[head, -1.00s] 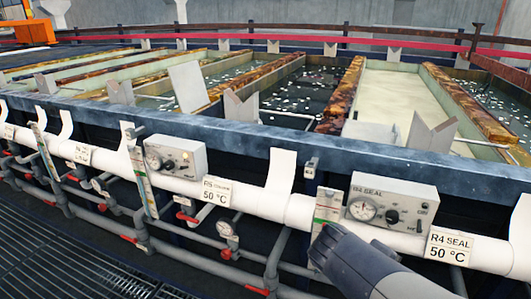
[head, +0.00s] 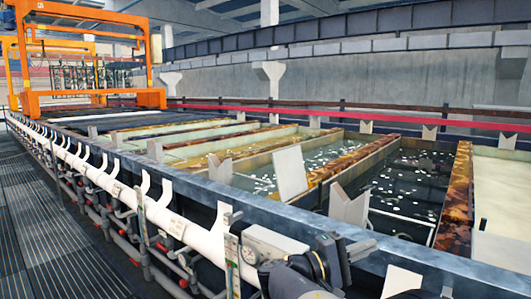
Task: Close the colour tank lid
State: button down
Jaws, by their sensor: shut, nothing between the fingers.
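My arm reaches in at the bottom middle of the head view, and my gripper (head: 358,250) is at its end, in front of the tank row's front rim. It appears shut and holds nothing. A pale flat panel (head: 290,172) stands tilted up over the tanks beyond it; I cannot tell for sure that it is the colour tank lid. It is clear of my gripper. Behind the rim lies a tank of dark liquid (head: 410,185) with white floating bits. The colour tank's label is not readable now; my arm covers part of the control box (head: 265,243) there.
A white pipe (head: 130,201) runs below. An orange gantry (head: 95,99) stands far left. The grated walkway (head: 60,240) at left looks clear.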

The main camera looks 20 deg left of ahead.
aim_at(288, 164)
jog(key=i+j, duration=0.25)
jog(key=j, duration=0.15)
jog(key=i+j, duration=0.25)
jog(key=j, duration=0.2)
jog(key=i+j+z, duration=0.1)
jog(key=i+j, duration=0.15)
jog(key=j, duration=0.15)
jog(key=i+j, duration=0.25)
jog(key=j, duration=0.2)
jog(key=i+j+z, duration=0.1)
jog(key=i+j, duration=0.15)
jog(key=j, duration=0.2)
jog(key=i+j, duration=0.25)
jog(key=j, duration=0.2)
jog(key=i+j, duration=0.2)
jog(key=j, duration=0.25)
jog(key=i+j+z, duration=0.1)
jog(key=i+j, duration=0.15)
jog(key=j, duration=0.25)
